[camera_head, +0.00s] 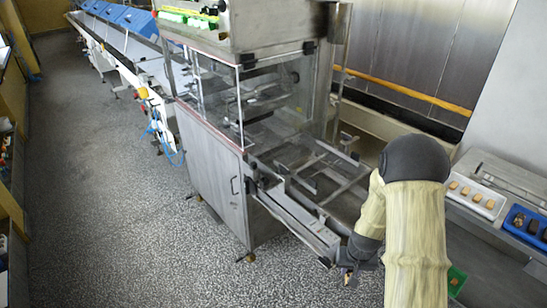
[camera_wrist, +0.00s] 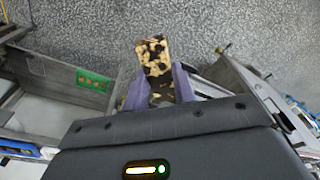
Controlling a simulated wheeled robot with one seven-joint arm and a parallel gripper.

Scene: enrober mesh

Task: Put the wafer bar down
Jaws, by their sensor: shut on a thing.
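In the wrist view the wafer bar (camera_wrist: 153,56), pale with dark brown patches, sticks out beyond the two purple fingers of my gripper (camera_wrist: 158,84). The fingers are shut on its near end. The speckled floor shows behind it. In the head view my gripper's end is low in the picture, beside the front end of the steel machine (camera_head: 215,165).
The machine's open frame (camera_head: 318,172) extends toward my arm. At the right, a white tray (camera_head: 487,212) and a blue tray (camera_head: 511,211) with small bars stand on a steel counter. A green item (camera_wrist: 94,80) lies left in the wrist view. Open floor (camera_head: 100,190) spreads left.

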